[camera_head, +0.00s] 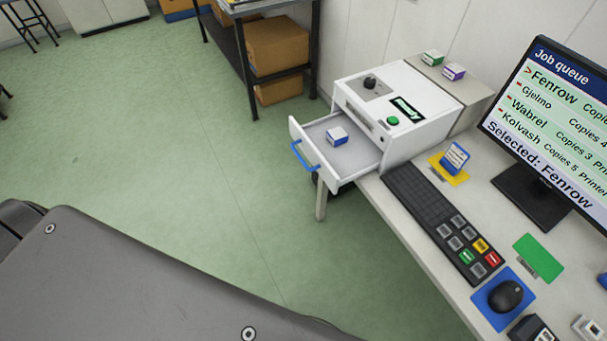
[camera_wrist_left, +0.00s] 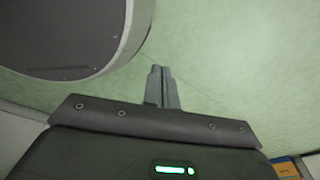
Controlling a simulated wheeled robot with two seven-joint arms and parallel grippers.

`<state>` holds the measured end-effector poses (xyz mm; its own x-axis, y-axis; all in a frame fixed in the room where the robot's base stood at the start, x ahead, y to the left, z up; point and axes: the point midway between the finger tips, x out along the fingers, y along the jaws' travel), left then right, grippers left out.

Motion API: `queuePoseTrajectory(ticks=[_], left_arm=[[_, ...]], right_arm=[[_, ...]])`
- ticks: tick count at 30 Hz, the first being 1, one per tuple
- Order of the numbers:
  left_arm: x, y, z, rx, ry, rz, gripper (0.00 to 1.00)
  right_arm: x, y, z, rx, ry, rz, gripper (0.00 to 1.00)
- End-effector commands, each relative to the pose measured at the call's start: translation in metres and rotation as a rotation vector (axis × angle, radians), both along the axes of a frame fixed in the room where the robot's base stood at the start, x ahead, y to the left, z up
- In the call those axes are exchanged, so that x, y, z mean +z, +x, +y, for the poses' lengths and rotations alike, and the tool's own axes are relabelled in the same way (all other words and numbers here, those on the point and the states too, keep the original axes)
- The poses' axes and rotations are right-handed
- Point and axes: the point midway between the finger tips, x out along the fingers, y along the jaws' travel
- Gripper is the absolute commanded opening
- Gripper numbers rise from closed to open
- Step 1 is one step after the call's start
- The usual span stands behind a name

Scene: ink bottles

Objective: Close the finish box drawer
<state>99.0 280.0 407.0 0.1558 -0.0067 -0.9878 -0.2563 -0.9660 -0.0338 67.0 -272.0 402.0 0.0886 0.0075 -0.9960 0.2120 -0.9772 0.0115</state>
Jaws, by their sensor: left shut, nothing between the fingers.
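The finish box (camera_head: 408,93) is a white unit with a dark knob and a green button on top, standing at the desk's far end. Its drawer (camera_head: 352,159) is pulled out toward the left and has a blue handle (camera_head: 304,157). A small white and blue box (camera_head: 337,136) lies inside the drawer. My left gripper (camera_wrist_left: 160,72) shows only in the left wrist view, shut and empty above the green floor, with no drawer in that view. My right gripper is in neither view.
A keyboard (camera_head: 428,206) lies on the desk in front of the finish box. A monitor (camera_head: 550,120) stands at the right. A dark shelf (camera_head: 247,72) with cardboard boxes is behind. Open green floor (camera_head: 215,165) lies left of the drawer.

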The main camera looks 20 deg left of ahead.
Motion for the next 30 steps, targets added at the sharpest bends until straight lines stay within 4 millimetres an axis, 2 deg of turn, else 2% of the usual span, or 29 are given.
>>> queuePoseTrajectory(ticks=[2, 5, 6, 8, 9, 11, 12, 15, 18, 21, 24, 30], left_arm=[[0.004, 0.046, 0.019, -0.090, 0.019, -0.107, 0.00], [0.031, 0.134, 0.043, -0.289, 0.065, -0.329, 0.00], [0.051, 0.174, 0.050, -0.392, 0.096, -0.439, 0.00], [0.092, 0.232, 0.055, -0.562, 0.154, -0.614, 0.00], [0.123, 0.265, 0.054, -0.674, 0.198, -0.730, 0.00], [0.172, 0.304, 0.047, -0.836, 0.271, -0.898, 0.00], [0.205, 0.323, 0.038, -0.937, 0.320, -1.002, 0.00], [0.281, 0.349, 0.014, -1.149, 0.442, -1.236, 0.00], [0.339, 0.354, -0.010, -1.298, 0.541, -1.417, 0.00], [0.377, 0.351, -0.026, -1.386, 0.610, -1.534, 0.00], [0.396, 0.347, -0.034, -1.426, 0.645, -1.594, 0.00], [0.401, 0.349, -0.038, -1.435, 0.655, -1.609, 0.00]], right_arm=[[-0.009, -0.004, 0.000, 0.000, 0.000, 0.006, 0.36], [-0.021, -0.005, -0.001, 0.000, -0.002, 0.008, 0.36], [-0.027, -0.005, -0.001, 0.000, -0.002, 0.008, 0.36], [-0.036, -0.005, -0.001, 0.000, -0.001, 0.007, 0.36], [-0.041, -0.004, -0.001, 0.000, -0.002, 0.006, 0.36], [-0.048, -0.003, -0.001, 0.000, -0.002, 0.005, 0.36], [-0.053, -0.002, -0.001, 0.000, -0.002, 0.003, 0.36], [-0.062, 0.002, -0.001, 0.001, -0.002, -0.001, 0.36], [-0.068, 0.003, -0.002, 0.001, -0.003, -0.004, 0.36], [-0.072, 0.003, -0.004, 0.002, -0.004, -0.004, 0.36], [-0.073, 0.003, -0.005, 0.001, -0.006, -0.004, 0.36], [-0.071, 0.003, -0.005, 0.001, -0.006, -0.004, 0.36]])
